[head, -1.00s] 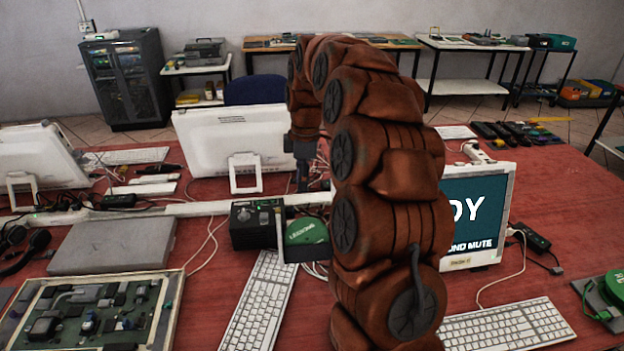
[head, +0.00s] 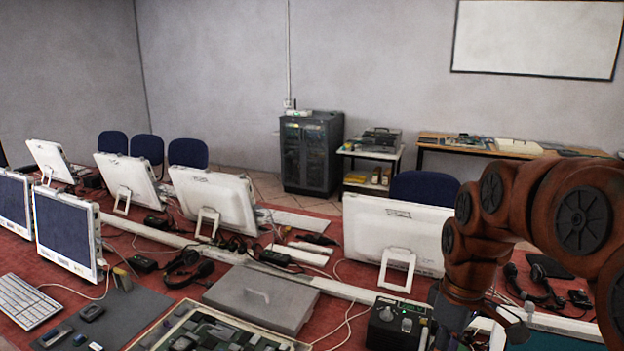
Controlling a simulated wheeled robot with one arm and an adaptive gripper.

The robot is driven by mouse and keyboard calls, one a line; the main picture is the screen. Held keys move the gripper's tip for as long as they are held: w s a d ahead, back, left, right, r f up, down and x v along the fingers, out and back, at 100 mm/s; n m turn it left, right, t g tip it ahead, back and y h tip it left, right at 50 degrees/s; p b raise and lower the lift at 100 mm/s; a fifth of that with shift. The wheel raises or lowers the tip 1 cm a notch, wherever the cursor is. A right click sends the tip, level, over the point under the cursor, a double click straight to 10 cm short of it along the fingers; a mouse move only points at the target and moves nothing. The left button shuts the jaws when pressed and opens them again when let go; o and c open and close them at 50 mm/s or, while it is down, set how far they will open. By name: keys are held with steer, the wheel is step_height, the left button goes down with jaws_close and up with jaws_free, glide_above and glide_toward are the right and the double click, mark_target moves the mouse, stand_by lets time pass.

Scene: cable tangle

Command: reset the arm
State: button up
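My arm (head: 540,205), in brown-orange segments with dark round joint caps, arches in from the right edge of the head view. It bends down at its left end over the red table. My gripper (head: 452,318) is at the lower end of the arm, near the bottom edge, beside a black box with knobs (head: 398,325). Its fingers are small, dark and partly cut off by the frame, so I cannot tell whether they are open or holding anything.
White monitors (head: 397,235) stand in rows on the red table. A grey flat case (head: 262,298) and a circuit board tray (head: 215,335) lie left of the black box. Headsets and cables lie among them. A dark cabinet (head: 311,153) stands by the wall.

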steer(key=s+a+f+m, duration=0.1)
steer(key=s+m, duration=0.1)
steer(key=s, duration=0.5)
steer(key=s+a+f+m, duration=0.2)
steer(key=s+m, duration=0.1)
steer(key=s, duration=0.4)
steer(key=s+a+f+m+g, duration=0.1)
steer(key=s+f+m, duration=0.1)
steer(key=s, duration=0.5)
steer(key=shift+a+m+h, duration=0.2)
steer(key=shift+m+h, duration=0.1)
steer(key=shift+m, duration=0.1)
